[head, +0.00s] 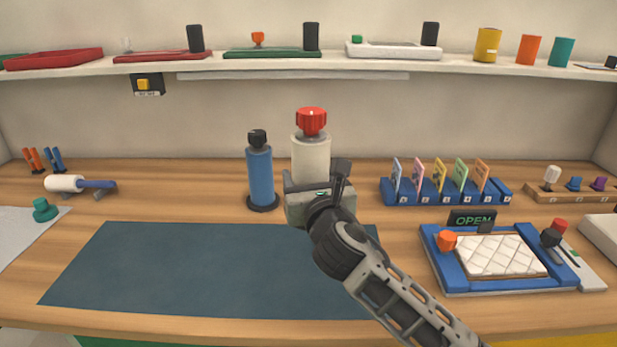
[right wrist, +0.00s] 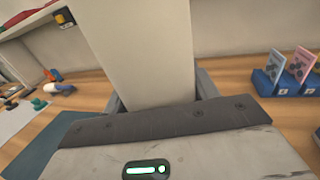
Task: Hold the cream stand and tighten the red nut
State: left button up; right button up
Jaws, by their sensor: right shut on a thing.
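The cream stand (head: 310,156) stands upright at the back middle of the table, behind the blue mat. The red nut (head: 311,121) sits on top of it. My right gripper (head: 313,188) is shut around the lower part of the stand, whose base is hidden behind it. In the right wrist view the stand (right wrist: 135,50) rises as a wide cream column between the fingers (right wrist: 160,90); the nut is out of that frame. My left gripper shows in neither view.
A blue bottle-like stand with a black top (head: 259,175) stands close left of the cream stand. A blue card rack (head: 440,198) and a blue tray with a white quilted pad (head: 435,270) are to the right. The dark mat (head: 190,270) is clear. A shelf (head: 290,66) runs above.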

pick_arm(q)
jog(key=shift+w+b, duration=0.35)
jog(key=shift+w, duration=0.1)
pick_arm(e)
jog(key=shift+f, duration=0.45)
pick_arm(q)
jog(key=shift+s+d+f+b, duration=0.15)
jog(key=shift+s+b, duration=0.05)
jog(key=shift+b, duration=0.25)
pick_arm(e)
jog(key=shift+f, duration=0.75)
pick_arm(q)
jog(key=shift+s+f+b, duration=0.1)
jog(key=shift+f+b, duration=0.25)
pick_arm(e)
jog(key=shift+f, duration=0.55)
pick_arm(q)
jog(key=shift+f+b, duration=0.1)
jog(key=shift+b, duration=0.2)
pick_arm(e)
jog(key=shift+f, duration=0.45)
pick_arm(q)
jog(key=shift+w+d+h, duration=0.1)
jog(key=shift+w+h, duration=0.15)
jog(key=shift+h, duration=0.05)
pick_arm(e)
jog(key=shift+f, duration=0.45)
